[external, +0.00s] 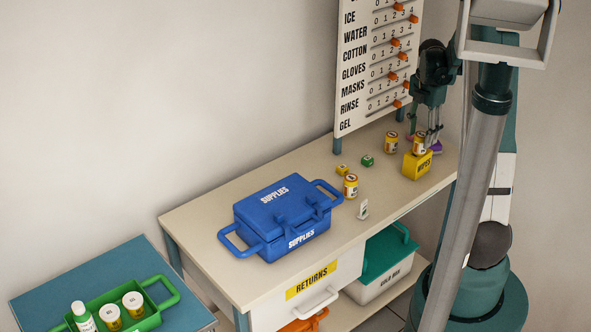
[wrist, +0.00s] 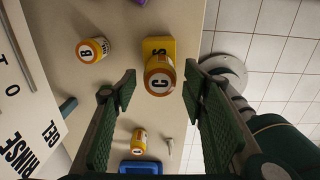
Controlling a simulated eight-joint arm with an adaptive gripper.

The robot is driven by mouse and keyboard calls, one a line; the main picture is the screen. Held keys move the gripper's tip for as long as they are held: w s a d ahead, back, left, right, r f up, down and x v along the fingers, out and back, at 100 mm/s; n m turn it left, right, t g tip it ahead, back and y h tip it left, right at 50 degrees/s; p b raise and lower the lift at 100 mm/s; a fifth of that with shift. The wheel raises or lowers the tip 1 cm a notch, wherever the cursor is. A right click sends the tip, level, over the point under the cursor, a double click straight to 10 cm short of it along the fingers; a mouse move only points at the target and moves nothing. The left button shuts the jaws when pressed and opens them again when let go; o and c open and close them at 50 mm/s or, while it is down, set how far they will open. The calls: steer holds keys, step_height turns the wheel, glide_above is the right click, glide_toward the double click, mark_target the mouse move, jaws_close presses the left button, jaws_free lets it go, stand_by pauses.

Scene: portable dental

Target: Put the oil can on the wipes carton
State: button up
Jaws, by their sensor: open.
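The yellow wipes carton (external: 416,166) stands near the right end of the bench; part of it shows in the wrist view (wrist: 158,45). A yellow-and-white can with an orange rim (external: 419,146) stands upright on it, with C on its lid in the wrist view (wrist: 160,76). Two similar cans stand on the bench: one (external: 391,142) behind the carton, another (external: 351,186) near the blue box. No label reads as oil, so I cannot tell which is the oil can. My gripper (external: 433,139) is open, its fingers apart either side of the C can in the wrist view (wrist: 160,92).
A blue supplies box (external: 283,217) fills the bench's middle. A slider board (external: 352,110) rises behind. A green tray (external: 152,321) holds several containers.

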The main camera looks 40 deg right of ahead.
mark_target(423, 134)
steer(key=shift+r, duration=4)
steer(key=shift+a, duration=0.1)
steer(key=shift+w+a+r, duration=0.1)
steer(key=shift+a+r, duration=0.15)
steer(key=a+r+m+t, duration=0.1)
steer(key=a+r+m, duration=0.25)
steer(key=a, duration=0.45)
steer(key=a+r+m+t+h, duration=0.1)
steer(key=a+r+m, duration=0.1)
steer(key=a+r, duration=0.4)
steer(key=a+r+m+t, duration=0.1)
steer(key=a+r+m, duration=0.2)
steer(key=a, duration=0.6)
steer(key=s+a+r+m+t, duration=0.1)
steer(key=s+a+m, duration=0.2)
steer(key=a, duration=0.3)
steer(key=s+a+r+m+t, duration=0.1)
steer(key=s+a+m, duration=0.2)
steer(key=a, duration=0.4)
steer(key=s+a+r+m+t+y, duration=0.1)
steer(key=s+a+r+m+t, duration=0.1)
steer(key=s+a, duration=0.3)
steer(key=shift+a+m, duration=0.75)
steer(key=shift+a, duration=0.35)
